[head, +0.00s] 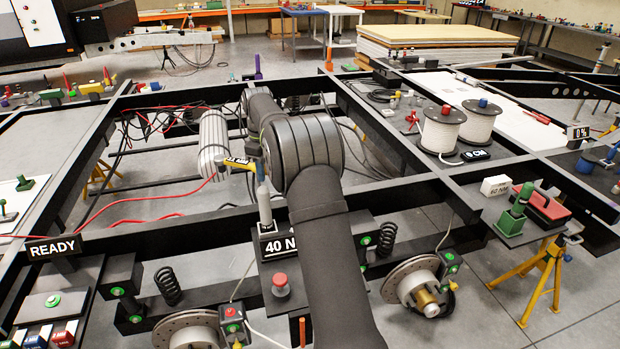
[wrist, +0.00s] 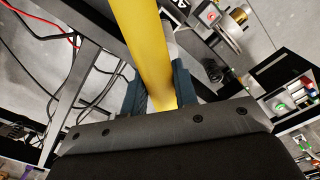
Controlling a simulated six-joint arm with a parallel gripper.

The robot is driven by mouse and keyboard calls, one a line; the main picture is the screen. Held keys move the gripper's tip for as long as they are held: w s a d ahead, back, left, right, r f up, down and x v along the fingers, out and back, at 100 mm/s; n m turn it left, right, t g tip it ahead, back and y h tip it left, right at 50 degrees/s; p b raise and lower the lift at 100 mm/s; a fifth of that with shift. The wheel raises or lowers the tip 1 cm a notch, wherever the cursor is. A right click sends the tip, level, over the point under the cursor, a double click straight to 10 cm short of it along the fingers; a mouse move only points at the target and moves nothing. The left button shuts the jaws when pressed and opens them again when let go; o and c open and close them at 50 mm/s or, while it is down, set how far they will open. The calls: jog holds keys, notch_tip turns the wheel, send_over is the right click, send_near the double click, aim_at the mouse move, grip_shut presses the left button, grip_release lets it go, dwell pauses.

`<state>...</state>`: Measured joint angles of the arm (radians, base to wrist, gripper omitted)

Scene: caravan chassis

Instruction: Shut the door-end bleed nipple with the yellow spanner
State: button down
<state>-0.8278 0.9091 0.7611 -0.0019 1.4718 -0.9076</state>
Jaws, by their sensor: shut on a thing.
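My gripper (wrist: 158,88) is shut on the yellow spanner (wrist: 140,35), whose flat shaft runs up and out of the wrist view. In the head view, the spanner (head: 238,163) shows as a short yellow piece left of my wrist, above the chassis. Two brake units stand below, one at the lower left (head: 232,314) and one to the right (head: 451,262). I cannot tell which is the door-end one. The bleed nipples are too small to make out. The spanner is apart from both units.
A grey upright post (head: 263,207) stands by the "40 N" sign (head: 281,246). A red button (head: 280,280) sits in front of it. Black coil springs (head: 387,240), chassis rails and loose cables surround the brakes. White reels (head: 440,130) stand at the right.

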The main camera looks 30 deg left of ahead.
jog(key=s+a+f+m, duration=0.2)
jog(key=s+a+f, duration=0.3)
jog(key=s+f, duration=0.25)
jog(key=s+a+f+m, duration=0.2)
jog(key=s+a+f, duration=0.2)
jog(key=s+f, duration=0.4)
jog(key=s+d+f+m, duration=0.5)
jog(key=s+f, duration=0.4)
jog(key=f, duration=0.2)
jog(key=s+d+f+m, duration=0.5)
jog(key=s+f, duration=0.5)
jog(key=f, duration=0.2)
jog(key=shift+s+d+m, duration=0.2)
jog(key=shift+s+m, duration=0.05)
jog(key=shift+m, duration=0.25)
jog(key=shift+r, duration=0.1)
